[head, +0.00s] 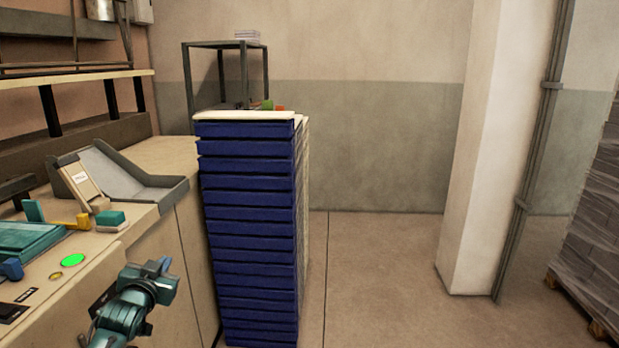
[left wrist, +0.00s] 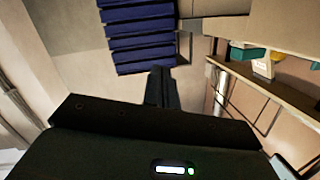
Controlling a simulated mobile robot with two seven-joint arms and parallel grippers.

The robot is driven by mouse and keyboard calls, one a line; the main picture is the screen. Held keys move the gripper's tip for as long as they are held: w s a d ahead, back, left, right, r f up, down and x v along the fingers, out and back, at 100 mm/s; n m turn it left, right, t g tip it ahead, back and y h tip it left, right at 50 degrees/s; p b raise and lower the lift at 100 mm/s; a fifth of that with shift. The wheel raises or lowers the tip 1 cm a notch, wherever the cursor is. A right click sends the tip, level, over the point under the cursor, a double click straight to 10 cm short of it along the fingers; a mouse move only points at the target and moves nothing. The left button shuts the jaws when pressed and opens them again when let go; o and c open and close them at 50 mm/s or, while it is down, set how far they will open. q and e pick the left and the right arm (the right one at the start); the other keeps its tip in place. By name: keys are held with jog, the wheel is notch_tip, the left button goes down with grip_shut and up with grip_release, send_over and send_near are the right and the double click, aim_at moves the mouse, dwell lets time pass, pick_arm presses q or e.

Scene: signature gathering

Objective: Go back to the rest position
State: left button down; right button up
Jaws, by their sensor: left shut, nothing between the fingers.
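My left gripper (head: 163,270) is in the lower left of the head view, in front of the machine's side and left of the blue stack. Its fingers (left wrist: 160,86) show in the left wrist view, shut together with nothing between them. The tall stack of blue bundles (head: 248,230) stands upright on the floor, beside the machine counter. It also shows at the top of the left wrist view (left wrist: 140,38), beyond the fingers and apart from them. My right gripper is in neither view.
The beige machine counter (head: 160,158) bears a grey tray (head: 130,178), a green button (head: 73,260) and a teal block (head: 110,218). A metal shelf (head: 225,45) stands behind the stack. A white pillar (head: 485,150) and a wrapped pallet load (head: 595,220) stand right. Floor between is clear.

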pick_arm(q)
jog(key=s+d+f+m+g+h, duration=0.1)
jog(key=s+d+f+g, duration=0.1)
jog(key=s+d+f, duration=0.55)
jog(key=s+d+f+g+h, duration=0.15)
jog(key=s+d+f, duration=0.25)
jog(key=s+f, duration=0.55)
jog(key=s+d+f+g+h, duration=0.1)
jog(key=s+d+f, duration=0.1)
jog(key=s, duration=0.8)
jog(key=s+d+f+n+g+h, duration=0.1)
jog(key=s+d, duration=0.4)
jog(key=s, duration=0.5)
jog(key=shift+s+d+f, duration=0.15)
jog(key=shift+f, duration=0.5)
